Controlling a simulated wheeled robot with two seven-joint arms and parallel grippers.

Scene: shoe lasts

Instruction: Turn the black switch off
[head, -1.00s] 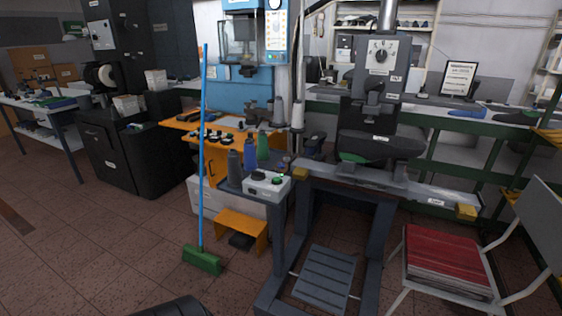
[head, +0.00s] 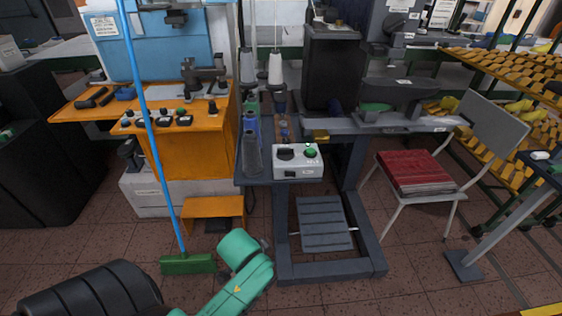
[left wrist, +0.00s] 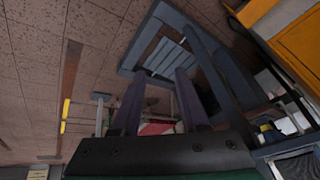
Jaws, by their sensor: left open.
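A white control box (head: 299,170) stands on the small dark table in front of the press in the head view. A black switch knob (head: 286,154) sits on its top left, beside a green button (head: 311,153). Its exact setting is too small to read. My left arm shows green at the bottom of the head view, below the box. My left gripper (left wrist: 160,95) shows in the left wrist view with its two fingers apart, empty, above the floor and away from the box. My right gripper is not in view.
A blue-handled green broom (head: 188,263) leans at the left. An orange bench (head: 205,150) carries small black-knobbed boxes. Cones and bottles stand just behind the white box. A chair with a red cushion (head: 412,172) is at the right. The floor in front is partly clear.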

